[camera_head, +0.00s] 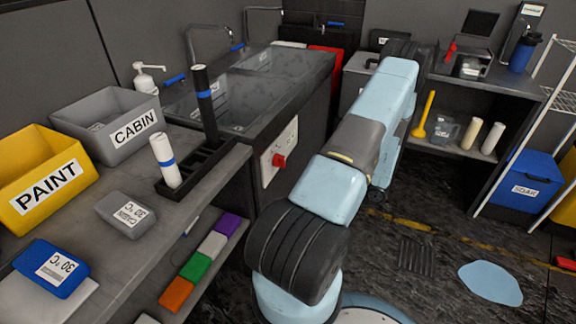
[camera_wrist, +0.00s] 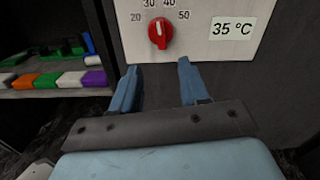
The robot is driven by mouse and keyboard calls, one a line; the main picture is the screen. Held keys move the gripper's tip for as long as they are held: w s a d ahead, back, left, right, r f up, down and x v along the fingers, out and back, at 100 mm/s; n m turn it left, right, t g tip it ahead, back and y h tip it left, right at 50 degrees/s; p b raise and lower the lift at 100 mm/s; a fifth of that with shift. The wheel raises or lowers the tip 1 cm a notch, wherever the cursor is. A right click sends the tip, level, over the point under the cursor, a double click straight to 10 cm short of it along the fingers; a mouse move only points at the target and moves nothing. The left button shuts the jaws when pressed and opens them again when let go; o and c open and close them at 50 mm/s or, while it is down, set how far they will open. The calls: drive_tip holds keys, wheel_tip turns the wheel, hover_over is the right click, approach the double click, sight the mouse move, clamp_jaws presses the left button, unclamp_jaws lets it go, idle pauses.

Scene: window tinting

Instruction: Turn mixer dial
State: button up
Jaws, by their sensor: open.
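The mixer dial (camera_wrist: 160,32) is a red knob with a white pointer mark, on a white panel (camera_wrist: 196,30) with the numbers 20, 30, 40 and 50 around it. The mark points roughly upward, between the low and high numbers. The dial (camera_head: 279,160) also shows in the head view, on the white plate on the side of the sink unit. My gripper (camera_wrist: 160,67) is open, with its two blue fingers apart just below the dial in the wrist view. The fingers appear empty, and I cannot tell their distance to the panel. The head view does not show the gripper.
A label (camera_wrist: 234,28) on the panel reads 35 °C. A shelf of coloured blocks (camera_wrist: 60,79) lies left of the fingers. In the head view, the counter (camera_head: 150,250) holds a yellow PAINT bin (camera_head: 40,175) and a grey CABIN bin (camera_head: 110,120).

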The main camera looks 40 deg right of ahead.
sight(285, 163)
drive_tip(key=x, duration=1.3)
drive_tip(key=shift+w, duration=0.1)
drive_tip(key=shift+a, duration=0.1)
clamp_jaws()
